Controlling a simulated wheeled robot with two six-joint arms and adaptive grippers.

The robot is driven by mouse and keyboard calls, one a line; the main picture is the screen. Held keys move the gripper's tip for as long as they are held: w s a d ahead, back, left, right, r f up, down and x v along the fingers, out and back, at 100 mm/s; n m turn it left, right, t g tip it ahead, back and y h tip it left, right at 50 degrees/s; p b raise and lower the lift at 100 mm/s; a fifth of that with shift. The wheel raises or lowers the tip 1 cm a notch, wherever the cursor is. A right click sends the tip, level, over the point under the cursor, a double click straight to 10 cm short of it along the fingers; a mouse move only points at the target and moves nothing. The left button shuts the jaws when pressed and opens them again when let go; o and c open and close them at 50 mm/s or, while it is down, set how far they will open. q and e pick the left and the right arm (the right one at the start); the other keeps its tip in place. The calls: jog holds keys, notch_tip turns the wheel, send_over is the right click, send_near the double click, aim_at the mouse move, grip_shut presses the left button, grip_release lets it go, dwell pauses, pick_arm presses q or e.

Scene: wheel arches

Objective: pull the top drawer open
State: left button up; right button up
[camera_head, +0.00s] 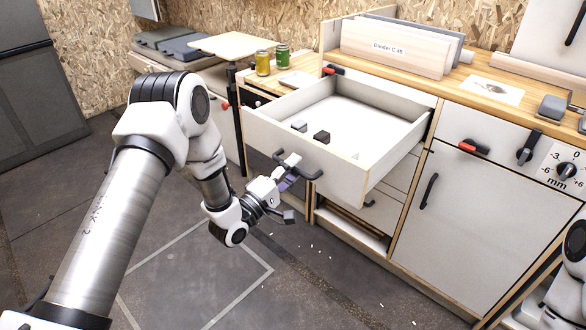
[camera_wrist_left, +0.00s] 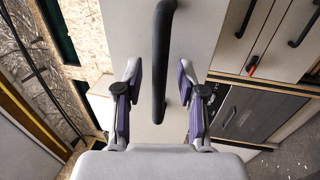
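The top drawer (camera_head: 330,170) is a white box with a pale wood edge, and it stands pulled well out of the cabinet. Its black bar handle (camera_head: 313,174) is on the front panel. My left gripper (camera_head: 290,189) is at the handle's left part. In the left wrist view the handle (camera_wrist_left: 162,60) runs between the two purple-padded fingers of the gripper (camera_wrist_left: 157,105), with a visible gap on each side. The gripper is open. My right gripper is not in view; only a white part of what looks like my right arm shows at the right edge.
Two small dark blocks (camera_head: 321,137) lie inside the drawer. The worktop carries a "Divider C-45" board (camera_head: 394,48) and a yellow can (camera_head: 262,63) beside a green can (camera_head: 282,56). A cabinet door (camera_head: 455,215) is right of the drawer. The floor in front is clear apart from small white bits.

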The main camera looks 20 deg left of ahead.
pick_arm(q)
jog(key=v, duration=1.1)
jog(key=shift+s, duration=0.4)
jog(key=shift+a+f, duration=0.15)
jog(key=s+d+f+m+g, duration=0.2)
jog(key=d+f+g, duration=0.1)
jog(key=f, duration=0.2)
jog(key=s+d+f+m+g+y, duration=0.1)
jog(key=s+d+f+g, duration=0.15)
jog(key=f, duration=0.25)
jog(key=s+d+f+m+g, duration=0.2)
jog(key=s+d+f+g, duration=0.15)
jog(key=f, duration=0.25)
jog(key=s+f+m+g+y, duration=0.35)
jog(key=s+f, duration=0.25)
jog(key=s, duration=0.2)
jog(key=s+a+f+m+g+y, duration=0.1)
jog(key=s+a+f+m+g, duration=0.15)
jog(key=s, duration=0.25)
jog(key=s+a+f+m+g+y, duration=0.1)
jog(key=s+a+g+y, duration=0.1)
jog(key=s+g, duration=0.3)
notch_tip(320, 180, up, 17)
jog(key=s+m+t+p, duration=0.1)
jog(key=p, duration=1.5)
jog(key=shift+a+f+m, duration=0.2)
jog(key=shift+a+m, duration=0.05)
jog(key=shift+m, duration=0.05)
